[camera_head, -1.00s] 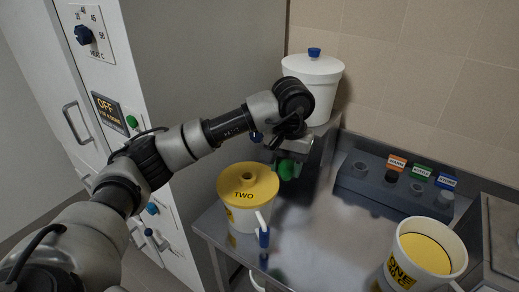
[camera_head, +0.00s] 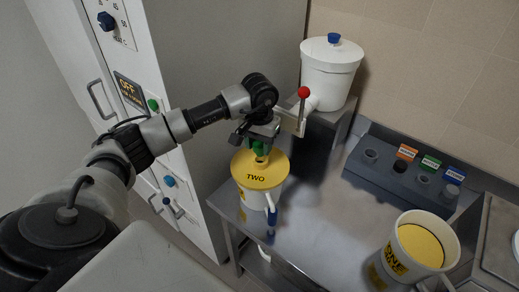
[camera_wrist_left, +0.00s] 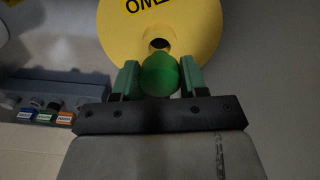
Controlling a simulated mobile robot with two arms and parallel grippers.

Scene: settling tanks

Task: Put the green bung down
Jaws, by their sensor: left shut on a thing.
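My left gripper (camera_head: 258,150) is shut on the green bung (camera_head: 257,146) just above the yellow lid (camera_head: 248,176) of the white jug marked TWO (camera_head: 255,199). In the left wrist view the round green bung (camera_wrist_left: 160,75) sits between the two green-padded fingers. The yellow lid (camera_wrist_left: 190,40) lies beyond it, with a dark hole (camera_wrist_left: 158,45) showing just past the bung. The bung's underside is hidden, and I cannot tell whether it touches the lid. My right gripper is not in view.
A grey block (camera_head: 395,185) with sockets and orange, green and blue labels stands at the back of the metal bench (camera_head: 320,215). A jug marked ONE (camera_head: 418,250) stands at front right. A white lidded tank (camera_head: 330,75) with a red-knobbed lever (camera_head: 303,93) stands behind my gripper.

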